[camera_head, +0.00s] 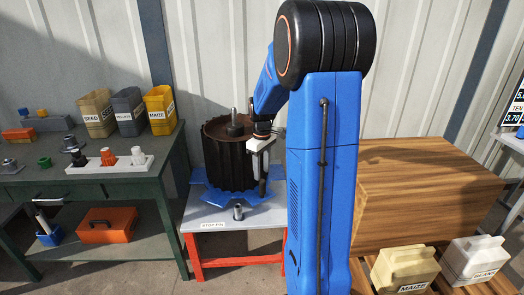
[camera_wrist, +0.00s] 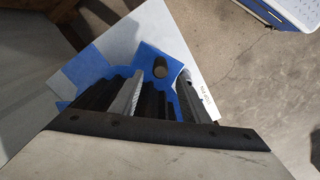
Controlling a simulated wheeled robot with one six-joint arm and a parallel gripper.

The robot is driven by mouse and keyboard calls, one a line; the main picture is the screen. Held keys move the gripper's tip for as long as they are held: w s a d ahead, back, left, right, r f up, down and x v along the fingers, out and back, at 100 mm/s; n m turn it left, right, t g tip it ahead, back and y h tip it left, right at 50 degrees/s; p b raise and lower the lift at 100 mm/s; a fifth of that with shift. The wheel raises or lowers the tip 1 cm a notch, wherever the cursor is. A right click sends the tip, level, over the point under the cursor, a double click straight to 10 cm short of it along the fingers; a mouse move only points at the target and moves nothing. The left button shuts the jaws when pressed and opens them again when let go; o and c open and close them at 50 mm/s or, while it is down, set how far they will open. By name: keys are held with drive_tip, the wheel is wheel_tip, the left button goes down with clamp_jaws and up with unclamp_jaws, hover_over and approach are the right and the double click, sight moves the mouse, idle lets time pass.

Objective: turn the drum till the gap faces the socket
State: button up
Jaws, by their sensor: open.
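The dark brown ribbed drum (camera_head: 228,155) stands upright on a blue base (camera_head: 212,196) on a small grey table. My gripper (camera_head: 262,172) is open at the drum's right side, pointing down. In the wrist view its two grey fingers (camera_wrist: 160,98) straddle part of the dark ribbed wall; I cannot tell whether they touch it. I cannot make out the drum's gap.
A green bench (camera_head: 100,190) with seed bins (camera_head: 128,110) and a white tray of fittings (camera_head: 110,165) stands at left. A wooden block (camera_head: 425,205) and labelled containers (camera_head: 405,268) are at right. Part of the grey table's front (camera_head: 200,217) is clear, bearing a label.

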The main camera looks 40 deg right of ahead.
wheel_tip(320, 180, up, 10)
drive_tip(key=shift+f, duration=0.2)
idle(0.6)
drive_tip(key=s+a+r+m+t, duration=0.1)
drive_tip(key=s+a+r, duration=0.1)
drive_tip(key=s+a, duration=0.5)
drive_tip(key=s+a+r+t, duration=0.1)
drive_tip(key=s+a+r, duration=0.25)
drive_tip(key=a, duration=0.45)
drive_tip(key=s+a+f+m+t, duration=0.1)
drive_tip(key=s+a+f, duration=0.1)
drive_tip(key=s+a, duration=0.3)
drive_tip(key=s+a+f+m+t, duration=0.1)
drive_tip(key=s+a, duration=0.4)
drive_tip(key=s, duration=0.6)
drive_tip(key=shift+f+t, duration=0.4)
drive_tip(key=shift+f, duration=0.2)
idle(0.4)
